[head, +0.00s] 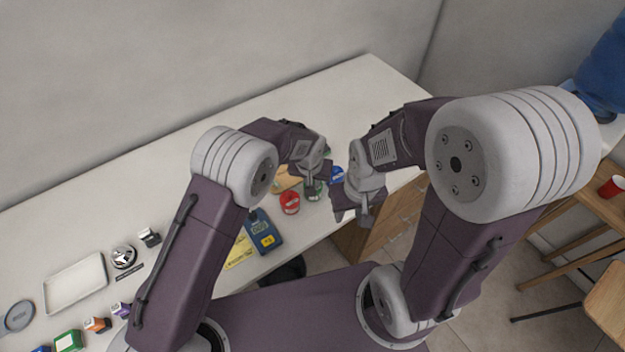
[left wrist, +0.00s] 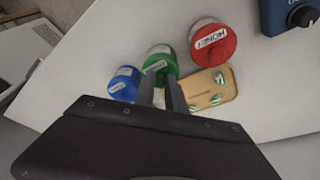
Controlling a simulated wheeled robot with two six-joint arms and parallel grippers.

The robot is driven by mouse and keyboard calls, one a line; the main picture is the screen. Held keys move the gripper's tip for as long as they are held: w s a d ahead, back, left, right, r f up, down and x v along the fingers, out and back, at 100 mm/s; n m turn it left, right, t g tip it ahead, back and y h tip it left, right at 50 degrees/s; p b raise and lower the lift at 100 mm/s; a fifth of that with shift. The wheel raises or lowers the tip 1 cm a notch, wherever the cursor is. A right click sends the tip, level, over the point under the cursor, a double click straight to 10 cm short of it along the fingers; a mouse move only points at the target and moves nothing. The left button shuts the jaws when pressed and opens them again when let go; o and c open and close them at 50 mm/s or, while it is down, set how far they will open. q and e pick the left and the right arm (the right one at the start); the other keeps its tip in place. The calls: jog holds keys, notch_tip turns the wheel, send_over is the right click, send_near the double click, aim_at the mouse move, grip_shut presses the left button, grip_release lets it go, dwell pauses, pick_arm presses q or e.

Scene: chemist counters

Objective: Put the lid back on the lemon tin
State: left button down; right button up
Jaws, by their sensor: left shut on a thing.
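A green-lidded tin (left wrist: 158,54) is between a blue-lidded tin (left wrist: 123,84) and a red-lidded tin (left wrist: 214,45) labelled HONEY. I cannot read the green and blue labels, so I cannot tell which is lemon. My left gripper (left wrist: 160,80) is shut on the green lid; its fingers hide part of it, and I cannot tell whether the lid sits on its tin or just above. In the head view my left gripper (head: 312,184) is over the green tin (head: 313,192). My right gripper (head: 352,218) is open and empty by the counter's front edge.
A tan tray (left wrist: 232,91) with several green-and-white pieces lies beside the tins. A blue device (head: 264,233) stands left of the red tin (head: 289,204). A white tray (head: 75,282) and small boxes are farther left. The counter behind the tins is clear.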

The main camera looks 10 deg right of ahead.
pick_arm(q)
jog(key=c, duration=1.3)
grip_release()
jog(key=o, duration=0.5)
jog(key=shift+r+p, duration=2.5)
jog(key=shift+r, duration=1)
grip_shut()
jog(key=shift+f, duration=0.25)
